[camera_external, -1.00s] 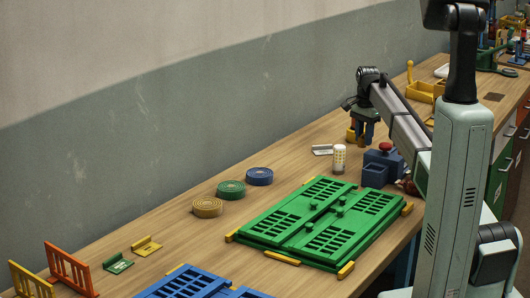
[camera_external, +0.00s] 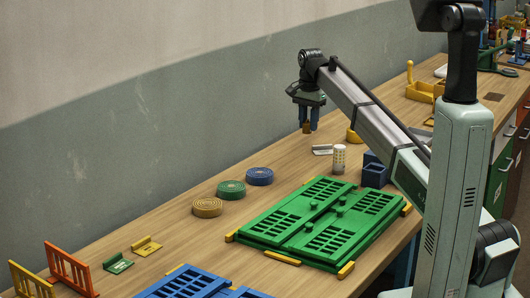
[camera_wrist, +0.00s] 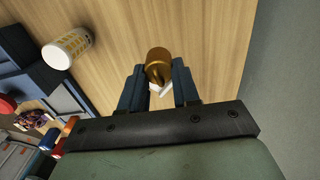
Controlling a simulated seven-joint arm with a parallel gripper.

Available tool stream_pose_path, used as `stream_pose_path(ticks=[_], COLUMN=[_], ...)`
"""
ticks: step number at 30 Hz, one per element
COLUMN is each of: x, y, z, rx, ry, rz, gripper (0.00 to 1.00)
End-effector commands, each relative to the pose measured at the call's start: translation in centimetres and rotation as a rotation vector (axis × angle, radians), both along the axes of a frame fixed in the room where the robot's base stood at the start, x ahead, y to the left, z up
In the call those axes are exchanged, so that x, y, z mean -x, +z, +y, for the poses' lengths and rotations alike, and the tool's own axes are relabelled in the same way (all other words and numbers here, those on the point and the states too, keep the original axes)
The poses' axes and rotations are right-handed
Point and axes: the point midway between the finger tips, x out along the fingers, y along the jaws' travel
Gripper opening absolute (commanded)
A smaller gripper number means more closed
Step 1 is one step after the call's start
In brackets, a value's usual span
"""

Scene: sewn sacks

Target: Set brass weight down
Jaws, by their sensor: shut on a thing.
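The brass weight (camera_wrist: 158,62) is a small gold-brown cylinder between the fingertips in the wrist view. It also shows as a small brown shape (camera_external: 306,127) under the gripper in the external view. My gripper (camera_external: 308,118) is shut on it and holds it above the back part of the wooden bench, near the wall. The fingers (camera_wrist: 158,85) are dark blue, one on each side of the weight. The weight's lower end is clear of the bench as far as I can see.
A white and yellow patterned cylinder (camera_external: 339,158) and a blue box (camera_external: 375,174) stand right of my gripper. A small white label block (camera_external: 322,150) lies below it. Blue, green and yellow coils (camera_external: 259,176) lie to the left. A green slatted panel (camera_external: 320,222) lies in front. A yellow piece (camera_external: 353,136) sits behind my arm.

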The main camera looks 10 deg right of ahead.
Motion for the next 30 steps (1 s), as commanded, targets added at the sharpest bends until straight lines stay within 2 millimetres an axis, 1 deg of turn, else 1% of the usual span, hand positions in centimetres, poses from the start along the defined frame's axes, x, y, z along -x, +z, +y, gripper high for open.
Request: stream_pose_path(ticks=[1, 3, 7, 12, 20, 23, 25, 30], x=[-0.3, -0.5, -1.4, -3.1, -3.0, -3.0, -2.9, -2.9], y=[0.1, 0.1, 0.3, 0.6, 0.5, -0.1, -0.8, -3.6], z=[1.8, 3.6, 6.3, 6.6, 6.5, 6.5, 6.5, 6.5], rx=[0.002, 0.003, 0.007, 0.012, 0.015, 0.015, 0.015, 0.015], ry=[0.018, 0.032, 0.027, -0.063, -0.182, -0.196, -0.198, -0.197], rz=[0.001, 0.002, 0.006, 0.010, 0.013, 0.015, 0.015, 0.015], gripper=[0.00, 0.00, 0.00, 0.00, 0.00, 0.00, 0.00, 0.00])
